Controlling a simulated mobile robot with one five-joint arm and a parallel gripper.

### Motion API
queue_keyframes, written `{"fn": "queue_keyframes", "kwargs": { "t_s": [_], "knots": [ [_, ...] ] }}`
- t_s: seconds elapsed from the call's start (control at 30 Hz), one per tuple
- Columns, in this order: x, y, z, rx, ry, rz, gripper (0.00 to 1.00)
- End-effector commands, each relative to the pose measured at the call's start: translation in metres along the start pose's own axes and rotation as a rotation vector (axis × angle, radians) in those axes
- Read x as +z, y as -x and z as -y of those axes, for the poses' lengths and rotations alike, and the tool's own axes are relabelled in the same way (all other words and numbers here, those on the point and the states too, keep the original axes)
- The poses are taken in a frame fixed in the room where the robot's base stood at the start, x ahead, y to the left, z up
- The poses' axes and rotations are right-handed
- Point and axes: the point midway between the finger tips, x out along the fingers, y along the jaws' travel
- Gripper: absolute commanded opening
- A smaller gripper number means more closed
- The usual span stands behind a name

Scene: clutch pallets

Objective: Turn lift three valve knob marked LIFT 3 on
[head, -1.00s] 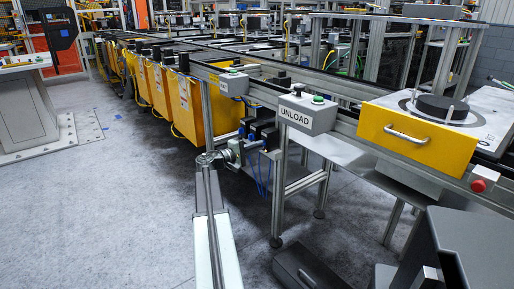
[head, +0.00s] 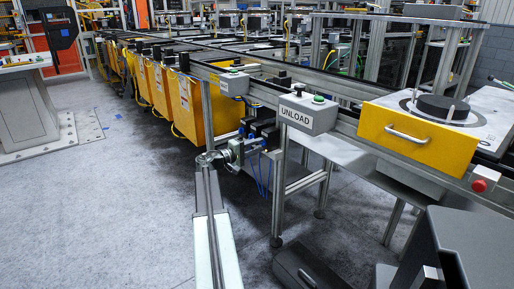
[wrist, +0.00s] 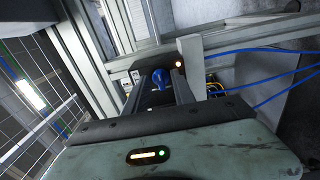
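A blue valve knob (wrist: 160,77) shows in the wrist view, ahead of and between the two dark fingers of my gripper (wrist: 161,88). The fingers stand apart, with a visible gap to either side of the knob. I cannot tell whether the tips reach around it or stop just short. In the head view my gripper (head: 261,144) is at the row of blue and black valves (head: 268,131) under the conveyor frame. There the knob and the fingertips are too small to tell apart. No LIFT 3 marking is readable in either view.
A grey UNLOAD box (head: 306,112) hangs on the conveyor rail above and right of my gripper. Yellow panels (head: 186,100) line the conveyor to the left. Blue hoses (wrist: 265,88) and an aluminium post (wrist: 88,65) are close to the gripper. The floor (head: 110,200) at left is clear.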

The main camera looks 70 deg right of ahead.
Motion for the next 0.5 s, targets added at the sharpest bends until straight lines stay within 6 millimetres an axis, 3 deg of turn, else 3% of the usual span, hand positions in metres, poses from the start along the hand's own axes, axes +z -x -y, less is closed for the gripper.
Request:
{"fn": "queue_keyframes", "kwargs": {
  "t_s": [0.3,0.5],
  "knots": [
    [0.002,0.002,0.0,-0.001,0.0,0.005,0.31],
    [0.002,0.037,0.0,-0.001,0.0,0.003,0.31]
  ]
}}
